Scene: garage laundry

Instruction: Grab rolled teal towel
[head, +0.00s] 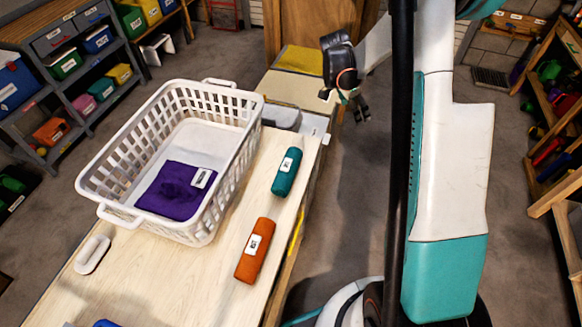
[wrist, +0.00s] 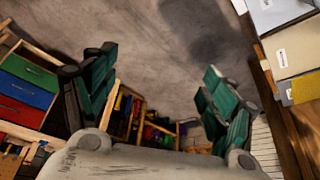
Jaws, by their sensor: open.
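The rolled teal towel (head: 286,172) lies on the light wooden bench top (head: 215,268), near its right edge, with a white label on it. It stands apart from the basket and from the orange roll. My gripper (head: 357,108) is open and empty in the air, beyond the bench's right edge, to the upper right of the teal towel. In the wrist view my gripper (wrist: 155,95) shows two teal-padded fingers spread wide over the floor. The towel is not visible in the wrist view.
A white laundry basket (head: 248,140) with a folded purple cloth (head: 172,190) stands left of the towel. An orange roll (head: 255,250) lies nearer on the bench. A white oblong object (head: 92,254) lies at left. Shelves with bins (head: 70,62) stand at far left; open floor (head: 345,190) lies right.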

